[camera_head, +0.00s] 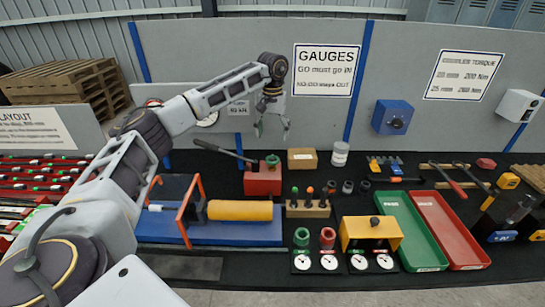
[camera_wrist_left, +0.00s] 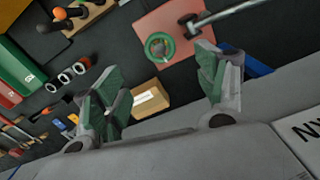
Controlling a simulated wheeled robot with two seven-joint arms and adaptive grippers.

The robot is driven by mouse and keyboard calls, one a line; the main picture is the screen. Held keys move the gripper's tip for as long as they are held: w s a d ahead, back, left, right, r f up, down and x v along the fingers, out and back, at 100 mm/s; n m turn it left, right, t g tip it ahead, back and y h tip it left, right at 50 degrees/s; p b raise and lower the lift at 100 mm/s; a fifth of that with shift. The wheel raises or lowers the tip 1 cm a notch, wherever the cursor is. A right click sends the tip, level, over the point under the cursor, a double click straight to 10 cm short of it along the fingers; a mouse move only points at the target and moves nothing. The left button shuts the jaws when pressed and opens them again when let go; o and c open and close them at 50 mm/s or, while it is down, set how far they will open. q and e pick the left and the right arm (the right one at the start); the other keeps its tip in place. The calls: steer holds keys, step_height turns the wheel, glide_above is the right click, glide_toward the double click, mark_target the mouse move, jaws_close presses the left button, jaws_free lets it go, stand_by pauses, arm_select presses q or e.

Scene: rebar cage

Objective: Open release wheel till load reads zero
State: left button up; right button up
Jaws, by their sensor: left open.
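The release wheel (camera_head: 272,160) is a small green ring on top of a red pump block (camera_head: 262,182) at the middle of the bench. In the left wrist view the green wheel (camera_wrist_left: 159,47) sits on the block's top face (camera_wrist_left: 178,25), beyond the fingers. My left gripper (camera_head: 272,129) hangs above and behind the block, open and empty, apart from the wheel. Its spread fingers with green pads (camera_wrist_left: 155,85) also show in the left wrist view. A dial (camera_head: 208,119) on the back panel is partly hidden by my arm; its reading cannot be told. My right gripper is out of view.
A dark pump lever (camera_head: 222,150) slants up left from the block. A blue press bed with an orange frame and yellow cylinder (camera_head: 240,210) lies in front left. A cardboard box (camera_head: 302,159) and a white jar (camera_head: 340,154) stand right of the block. The grey wall is close behind.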

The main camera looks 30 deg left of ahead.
mark_target(273, 159)
arm_select(q)
step_height(273, 159, down, 11)
steer(key=shift+r+p, duration=0.1)
steer(key=shift+p, duration=0.55)
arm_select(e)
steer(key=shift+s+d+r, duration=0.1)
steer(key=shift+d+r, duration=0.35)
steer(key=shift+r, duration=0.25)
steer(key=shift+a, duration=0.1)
arm_select(q)
steer(key=c, duration=1)
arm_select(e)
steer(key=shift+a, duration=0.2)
